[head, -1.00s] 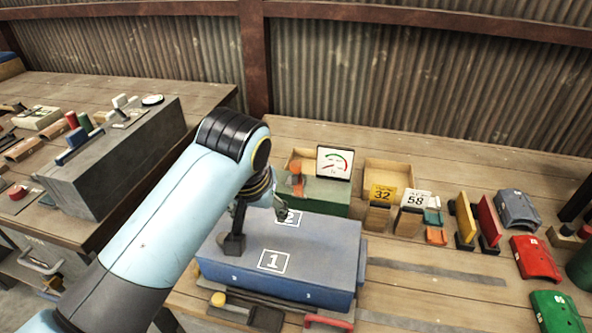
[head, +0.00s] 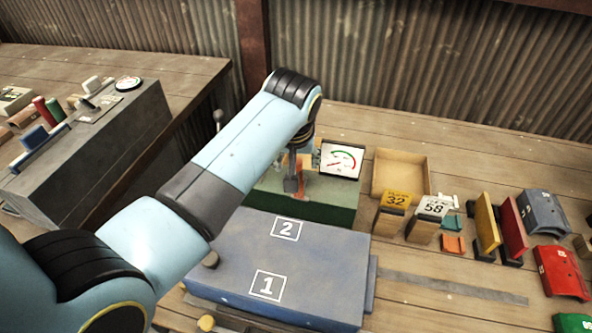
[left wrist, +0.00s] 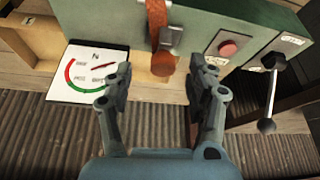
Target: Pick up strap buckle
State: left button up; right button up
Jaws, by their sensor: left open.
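An orange-brown strap (left wrist: 157,18) hangs over the edge of the green box in the left wrist view, with a grey metal buckle (left wrist: 171,38) on it and a rounded loose end below. My left gripper (left wrist: 162,66) is open, and the strap's end shows between its fingertips in that view. I cannot tell whether it touches. In the head view my left gripper (head: 293,184) is over the green box (head: 325,191), beside the orange strap (head: 304,162). The buckle cannot be made out there. My right gripper is not in view.
A gauge panel (head: 340,160) stands beside the strap. The box also has a red button (left wrist: 228,48) and a black-handled lever (left wrist: 268,95). A blue case (head: 325,265) marked 1 and 2 lies in front. An open wooden tray (head: 428,176) is to the right.

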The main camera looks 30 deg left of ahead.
aim_at(296, 172)
pick_arm(q)
jog(key=shift+w+a+f, duration=0.1)
jog(key=shift+w+f, duration=0.1)
jog(key=shift+f, duration=0.15)
jog(key=shift+w+a+f, duration=0.1)
jog(key=shift+w+f, duration=0.05)
jog(key=shift+f, duration=0.2)
jog(key=x, duration=0.3)
jog(key=shift+a+f, duration=0.2)
jog(key=shift+f, duration=0.05)
jog(key=shift+w+f, duration=0.15)
jog(key=shift+f, duration=0.15)
jog(key=c, duration=1.1)
grip_shut()
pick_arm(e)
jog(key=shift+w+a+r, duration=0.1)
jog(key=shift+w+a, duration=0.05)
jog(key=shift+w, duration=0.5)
